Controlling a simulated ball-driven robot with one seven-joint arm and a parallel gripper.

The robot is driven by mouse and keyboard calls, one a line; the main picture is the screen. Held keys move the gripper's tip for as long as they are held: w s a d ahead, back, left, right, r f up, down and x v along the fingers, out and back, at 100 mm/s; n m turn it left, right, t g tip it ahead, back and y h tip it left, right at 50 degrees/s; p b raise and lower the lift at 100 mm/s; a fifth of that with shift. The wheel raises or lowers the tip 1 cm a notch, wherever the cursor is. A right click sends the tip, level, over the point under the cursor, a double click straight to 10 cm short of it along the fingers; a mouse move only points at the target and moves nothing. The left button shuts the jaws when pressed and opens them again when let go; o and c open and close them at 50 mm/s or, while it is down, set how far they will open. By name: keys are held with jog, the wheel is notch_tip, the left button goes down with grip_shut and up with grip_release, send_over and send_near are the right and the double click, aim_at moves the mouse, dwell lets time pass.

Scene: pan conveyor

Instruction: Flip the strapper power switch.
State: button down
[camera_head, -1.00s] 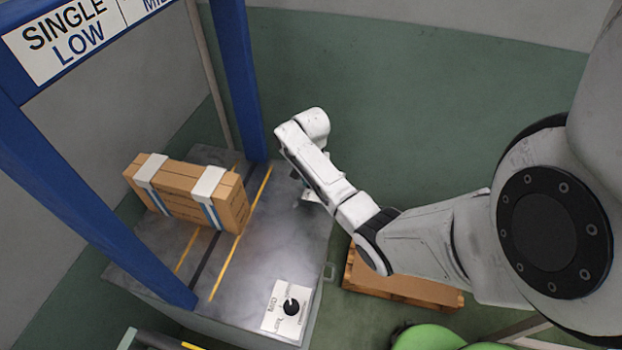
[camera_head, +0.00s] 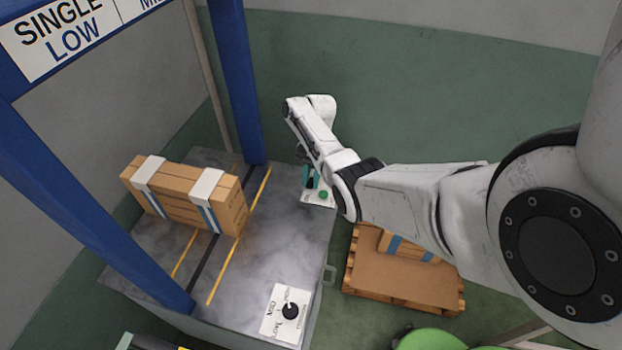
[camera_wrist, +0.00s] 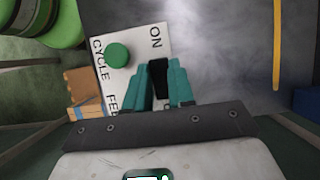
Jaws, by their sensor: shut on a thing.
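The black power switch (camera_wrist: 158,74) stands between my gripper's teal fingers in the wrist view, just below the printed "ON". My gripper (camera_wrist: 157,66) is shut on it. The switch's lower part and part of the plate are hidden by the fingers. The white plate (camera_wrist: 118,84) also carries a green round button (camera_wrist: 118,54) and partly covered lettering reading "CYCLE FE…". In the head view, my gripper (camera_head: 308,178) is at the plate (camera_head: 315,202) on the machine table's far right corner, beside the green button (camera_head: 323,195).
The grey strapper table (camera_head: 265,255) bears a strapped cardboard box (camera_head: 180,205) under a blue frame (camera_head: 237,80). A selector dial (camera_head: 291,311) sits on the near right corner. A wooden pallet (camera_head: 400,285) with a box stands on the floor to the right.

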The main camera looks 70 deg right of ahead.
jog(key=c, duration=1.2)
grip_release()
jog(key=shift+d, duration=0.1)
jog(key=shift+c, duration=0.2)
jog(key=p+v, duration=0.2)
jog(key=v, duration=0.8)
jog(key=shift+r, duration=0.35)
jog(key=shift+d, duration=0.15)
